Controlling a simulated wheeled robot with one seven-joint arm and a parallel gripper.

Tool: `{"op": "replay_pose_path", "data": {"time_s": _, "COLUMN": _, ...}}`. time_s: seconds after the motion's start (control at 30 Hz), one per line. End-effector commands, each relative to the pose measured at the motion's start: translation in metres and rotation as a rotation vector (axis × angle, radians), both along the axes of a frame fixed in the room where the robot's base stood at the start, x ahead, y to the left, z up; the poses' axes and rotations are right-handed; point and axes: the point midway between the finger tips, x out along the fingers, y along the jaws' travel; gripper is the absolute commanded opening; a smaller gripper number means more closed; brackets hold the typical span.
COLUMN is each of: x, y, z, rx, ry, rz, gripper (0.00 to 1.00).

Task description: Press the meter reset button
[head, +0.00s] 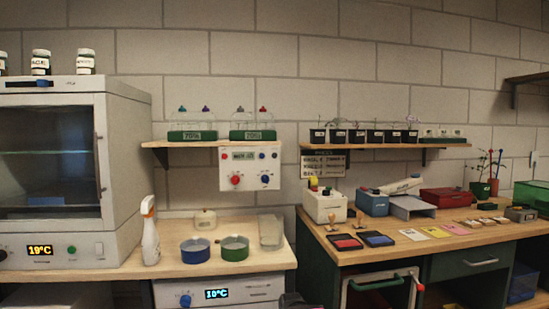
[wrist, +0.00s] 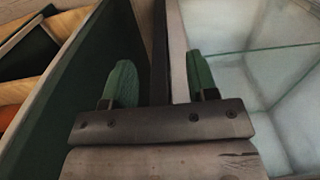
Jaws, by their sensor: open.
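A white meter panel (head: 249,167) is fixed on the wall below the left shelf. It has a small display (head: 243,156), a red button (head: 225,156) at the display's left, and two small dark bluish buttons (head: 268,156) at its right. A red knob (head: 236,180) and a blue knob (head: 266,180) sit lower on it. Its labels are too small to read, so I cannot tell which control is the reset button. My gripper (wrist: 160,75) is open and empty in the wrist view, with two green fingers apart. The panel is not in the wrist view.
Below the panel, the left counter (head: 180,263) holds a spray bottle (head: 150,235), a blue dish (head: 195,251), a green dish (head: 235,248) and a clear container (head: 271,231). The wrist view shows a dark green wall and a pale glassy compartment (wrist: 265,80) close to my gripper.

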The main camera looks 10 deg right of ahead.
Motion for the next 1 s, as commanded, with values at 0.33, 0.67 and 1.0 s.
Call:
{"op": "replay_pose_path", "data": {"time_s": 0.33, "x": 0.0001, "y": 0.0000, "z": 0.0000, "rx": 0.000, "ry": 0.000, "rz": 0.000, "gripper": 0.00}}
{"op": "replay_pose_path", "data": {"time_s": 0.67, "x": 0.0000, "y": 0.0000, "z": 0.0000, "rx": 0.000, "ry": 0.000, "rz": 0.000, "gripper": 0.00}}
{"op": "replay_pose_path", "data": {"time_s": 1.0, "x": 0.0000, "y": 0.0000, "z": 0.0000, "rx": 0.000, "ry": 0.000, "rz": 0.000, "gripper": 0.00}}
